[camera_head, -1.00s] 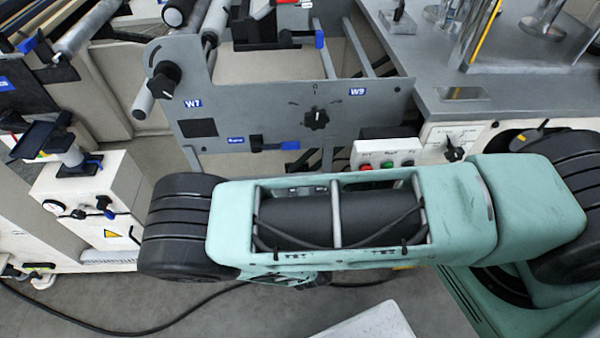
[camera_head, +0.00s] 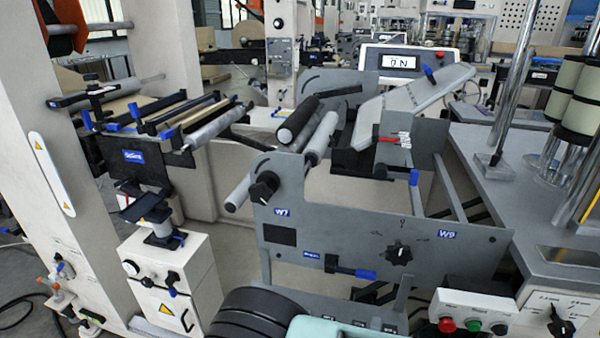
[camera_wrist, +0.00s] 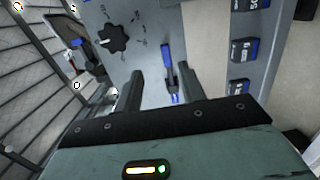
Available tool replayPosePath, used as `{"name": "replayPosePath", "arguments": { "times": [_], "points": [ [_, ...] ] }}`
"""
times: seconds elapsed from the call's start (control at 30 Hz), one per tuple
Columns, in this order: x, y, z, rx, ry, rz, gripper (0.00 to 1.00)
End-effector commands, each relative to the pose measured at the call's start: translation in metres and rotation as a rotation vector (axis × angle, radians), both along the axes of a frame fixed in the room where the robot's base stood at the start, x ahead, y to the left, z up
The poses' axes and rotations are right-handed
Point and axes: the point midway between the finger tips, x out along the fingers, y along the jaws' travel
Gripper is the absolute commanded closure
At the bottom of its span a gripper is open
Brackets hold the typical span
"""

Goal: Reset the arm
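My gripper (camera_wrist: 160,88) shows at the bottom of the wrist view. Its two dark fingers are spread apart with nothing between them. Beyond them is the grey machine panel (camera_wrist: 150,50), with a black knob (camera_wrist: 114,38) to the left and a blue-handled lever (camera_wrist: 168,75) seen in the gap between the fingers. I cannot tell how far the fingers are from the panel. In the head view, only part of my arm (camera_head: 325,328) shows at the bottom edge, and the gripper is out of that view.
The grey panel (camera_head: 350,240) carries a black knob (camera_head: 399,254) and a blue-tipped lever (camera_head: 350,268). A button box (camera_head: 470,312) with red and green buttons stands to its right. A white cabinet (camera_head: 175,290) is on the left. Rollers (camera_head: 322,138) stand above the panel.

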Motion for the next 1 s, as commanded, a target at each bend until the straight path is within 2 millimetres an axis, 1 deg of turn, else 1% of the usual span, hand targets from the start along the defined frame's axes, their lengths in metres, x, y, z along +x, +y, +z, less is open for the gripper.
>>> {"name": "replayPosePath", "arguments": {
  "times": [0.03,0.17,0.2,0.33,0.5,0.63,0.77,0.87,1.0],
  "points": [
    [0.000,-0.003,0.013,0.001,0.014,-0.074,0.60],
    [-0.011,-0.018,0.046,-0.011,0.113,-0.313,0.60],
    [-0.017,-0.022,0.056,-0.009,0.156,-0.388,0.60],
    [-0.038,-0.033,0.087,0.021,0.325,-0.598,0.60],
    [-0.070,-0.035,0.123,0.124,0.582,-0.788,0.60],
    [-0.094,-0.029,0.150,0.246,0.782,-0.861,0.60],
    [-0.115,-0.018,0.177,0.396,0.967,-0.865,0.60],
    [-0.129,-0.007,0.198,0.524,1.087,-0.824,0.60],
    [-0.143,0.010,0.227,0.709,1.207,-0.709,0.60]
  ]
}}
